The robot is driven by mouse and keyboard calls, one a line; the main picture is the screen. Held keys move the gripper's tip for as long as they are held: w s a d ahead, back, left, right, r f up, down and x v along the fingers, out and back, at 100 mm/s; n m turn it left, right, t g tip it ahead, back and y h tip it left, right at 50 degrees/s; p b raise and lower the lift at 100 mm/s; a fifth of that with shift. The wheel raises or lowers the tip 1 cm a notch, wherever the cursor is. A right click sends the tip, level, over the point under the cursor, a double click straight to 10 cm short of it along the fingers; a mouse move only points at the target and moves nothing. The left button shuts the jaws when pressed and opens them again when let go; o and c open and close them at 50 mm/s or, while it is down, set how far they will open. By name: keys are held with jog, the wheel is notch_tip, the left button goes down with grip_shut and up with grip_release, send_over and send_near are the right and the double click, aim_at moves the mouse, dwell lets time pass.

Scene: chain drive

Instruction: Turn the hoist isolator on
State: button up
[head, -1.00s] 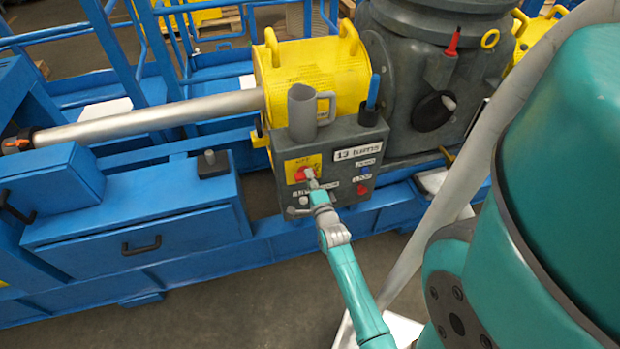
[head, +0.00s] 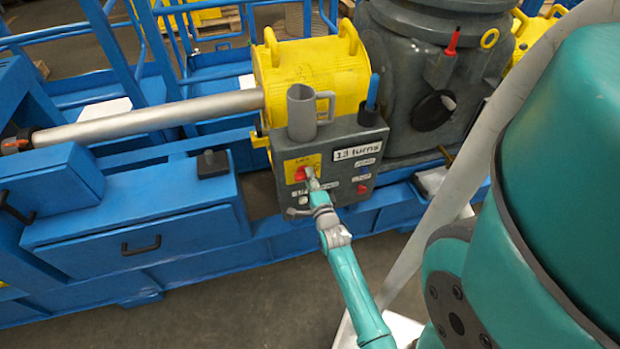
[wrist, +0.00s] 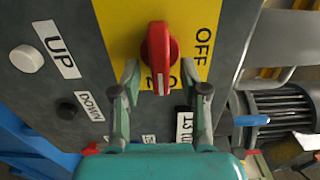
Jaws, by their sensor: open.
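The hoist isolator is a red rotary knob (wrist: 158,55) on a yellow plate (wrist: 118,20) on the grey control box (head: 345,140). In the wrist view its long grip runs up and down the picture. OFF is printed to its right, and a second label below it is partly hidden. My gripper (wrist: 168,78) is open, with one finger on each side of the knob's lower end and visible gaps. I cannot tell whether the fingertips reach knob depth. In the head view my gripper (head: 311,180) partly covers the red knob (head: 300,174).
A white button (wrist: 26,58) marked UP and a black button (wrist: 67,110) marked DOWN are left of the plate in the wrist view. A grey mug (head: 302,112) and a blue-handled item (head: 372,92) stand on the box.

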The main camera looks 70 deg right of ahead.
jog(key=v, duration=1.1)
jog(key=shift+s+a, duration=0.2)
jog(key=shift+a, duration=0.05)
